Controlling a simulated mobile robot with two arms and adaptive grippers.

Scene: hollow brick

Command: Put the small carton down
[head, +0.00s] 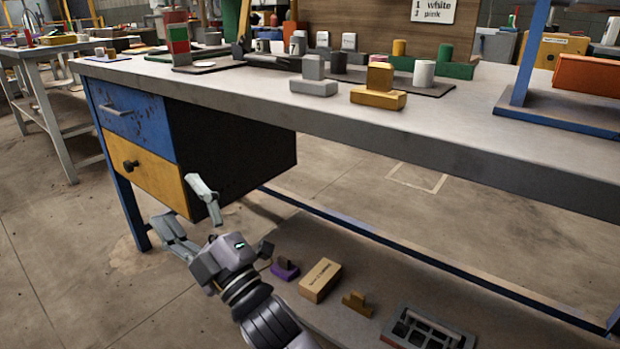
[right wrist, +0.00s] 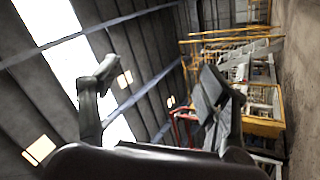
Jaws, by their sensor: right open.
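A small tan carton (head: 320,280) with dark print lies on the low shelf (head: 290,232) under the workbench. My right gripper (head: 190,217) is open and empty, in front of the bench's drawers and to the left of the carton in the head view. Its fingers point away from the carton. In the right wrist view the open fingers (right wrist: 160,88) have only the ceiling and distant yellow structures behind them. My left gripper is in neither view.
On the low shelf are a purple block (head: 285,271), a brown block (head: 357,304) and a grey crate (head: 432,328). The workbench (head: 330,118) overhangs, with blue and yellow drawers (head: 148,178) beside my gripper. Several blocks stand on the bench top.

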